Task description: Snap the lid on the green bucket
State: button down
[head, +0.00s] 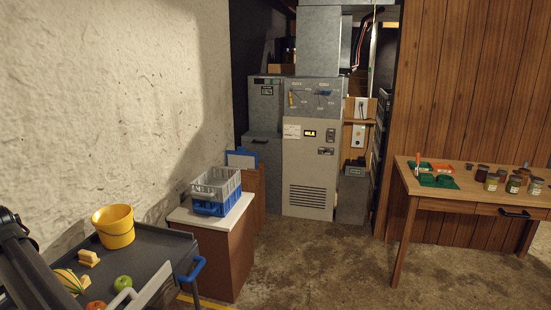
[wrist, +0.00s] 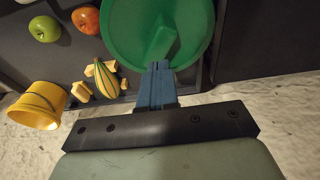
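My gripper (wrist: 157,72) shows in the wrist view, its blue fingers shut on the raised grip of a round green lid (wrist: 122,28). The lid is held above a dark grey surface, and its upper edge is cut off by the frame. No green bucket can be made out in either view. A yellow bucket (head: 113,226) stands upright and open on the dark cart top in the head view. It also shows at the lower left of the wrist view (wrist: 38,106), apart from the lid. My gripper and the held lid are not visible in the head view.
The cart top (head: 150,252) also holds a green apple (head: 123,283), a striped squash (head: 68,280) and yellow blocks (head: 88,257). A white-topped cabinet (head: 188,217) bears a blue-and-clear crate (head: 215,190). A wooden table (head: 470,185) with jars and green items stands at right.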

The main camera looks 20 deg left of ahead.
jog(key=shift+r, duration=2.35)
